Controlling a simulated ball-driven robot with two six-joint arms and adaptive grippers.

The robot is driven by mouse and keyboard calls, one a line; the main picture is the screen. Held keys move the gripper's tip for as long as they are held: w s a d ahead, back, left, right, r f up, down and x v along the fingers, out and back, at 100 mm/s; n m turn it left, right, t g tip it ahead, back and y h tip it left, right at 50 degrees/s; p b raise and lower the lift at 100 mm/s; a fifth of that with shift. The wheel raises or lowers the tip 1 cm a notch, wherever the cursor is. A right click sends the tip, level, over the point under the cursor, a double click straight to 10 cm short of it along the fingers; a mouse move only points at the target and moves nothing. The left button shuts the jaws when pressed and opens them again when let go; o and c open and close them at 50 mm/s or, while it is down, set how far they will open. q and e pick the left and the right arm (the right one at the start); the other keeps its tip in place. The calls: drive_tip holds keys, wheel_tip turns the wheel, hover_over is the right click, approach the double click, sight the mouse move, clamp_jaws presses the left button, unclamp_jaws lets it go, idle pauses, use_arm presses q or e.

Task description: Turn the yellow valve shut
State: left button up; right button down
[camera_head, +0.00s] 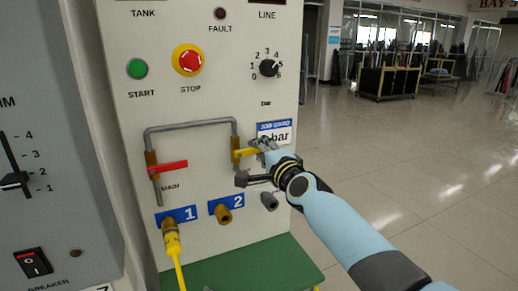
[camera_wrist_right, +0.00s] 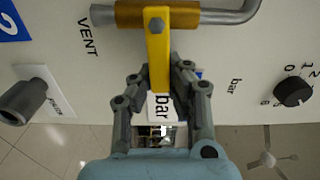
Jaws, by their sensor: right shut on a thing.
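The yellow valve handle (camera_head: 246,152) sits on the brass body of the right-hand pipe leg and points right, across the pipe. It also shows in the right wrist view (camera_wrist_right: 157,60), running from its bolt on the brass body down between my fingers. My right gripper (camera_head: 264,147) is shut on the handle's free end; in the right wrist view the fingers (camera_wrist_right: 159,80) close on it from both sides. The red handle (camera_head: 168,167) marked MAIN is on the left pipe leg, tilted slightly up to the right. My left gripper is not in view.
The panel (camera_head: 205,75) carries a green START button (camera_head: 137,68), a red STOP button (camera_head: 189,60) and a dial (camera_head: 268,68). A yellow hose plug (camera_head: 171,240) is at port 1. A brass port (camera_head: 224,214) and a grey port (camera_head: 269,201) stick out below my right gripper. Open floor lies right.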

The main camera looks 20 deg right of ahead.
drive_tip(key=shift+f+m, duration=0.35)
drive_tip(key=shift+m, duration=0.05)
drive_tip(key=c, duration=1.2)
unclamp_jaws()
drive_tip(key=shift+r, duration=0.1)
drive_tip(key=shift+c, duration=0.2)
drive_tip(key=shift+s, duration=0.1)
drive_tip(key=s, duration=1.2)
drive_tip(key=shift+d, duration=0.25)
